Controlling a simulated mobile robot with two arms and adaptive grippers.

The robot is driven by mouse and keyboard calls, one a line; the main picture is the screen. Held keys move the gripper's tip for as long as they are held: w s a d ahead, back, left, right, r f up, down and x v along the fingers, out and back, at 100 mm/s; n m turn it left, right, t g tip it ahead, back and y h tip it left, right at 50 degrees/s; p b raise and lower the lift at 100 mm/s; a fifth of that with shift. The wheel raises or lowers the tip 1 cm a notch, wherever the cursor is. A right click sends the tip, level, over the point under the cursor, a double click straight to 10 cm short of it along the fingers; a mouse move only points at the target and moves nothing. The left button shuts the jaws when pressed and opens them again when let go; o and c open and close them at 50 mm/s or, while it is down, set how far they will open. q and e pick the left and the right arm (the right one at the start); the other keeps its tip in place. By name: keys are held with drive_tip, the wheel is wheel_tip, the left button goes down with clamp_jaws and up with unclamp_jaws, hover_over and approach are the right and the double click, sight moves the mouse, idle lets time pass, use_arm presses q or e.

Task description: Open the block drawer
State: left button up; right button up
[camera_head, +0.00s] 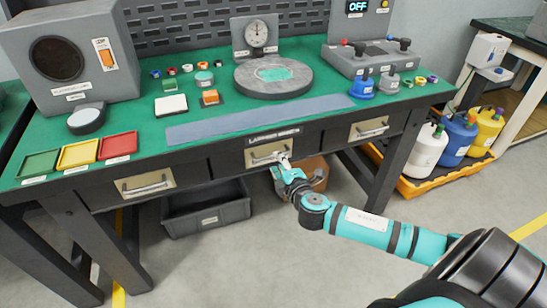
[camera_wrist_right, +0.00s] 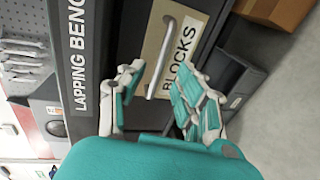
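The block drawer (camera_head: 236,159) is the middle drawer under the green-topped bench and looks shut. In the right wrist view its beige label plate (camera_wrist_right: 186,41) reads "BLOCKS", with a metal bar handle (camera_wrist_right: 162,55) on it. My right gripper (camera_head: 284,159) is at the right part of this drawer's front. In the right wrist view the right gripper (camera_wrist_right: 157,72) is open, with the lower end of the handle between its spread fingers. I cannot tell whether a finger touches the handle. My left gripper is not in view.
Other drawers with handles flank it on the left (camera_head: 145,186) and right (camera_head: 369,129). A grey bin (camera_head: 207,214) and a cardboard box (camera_head: 318,165) stand under the bench. Bottles in an orange tray (camera_head: 417,190) are at the right. The floor in front is clear.

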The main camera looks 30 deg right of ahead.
drive_tip(key=x, duration=0.5)
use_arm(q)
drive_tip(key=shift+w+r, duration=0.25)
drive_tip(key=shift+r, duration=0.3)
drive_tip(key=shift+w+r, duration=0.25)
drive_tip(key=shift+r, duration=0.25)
use_arm(e)
clamp_jaws()
drive_tip(key=shift+f, duration=0.1)
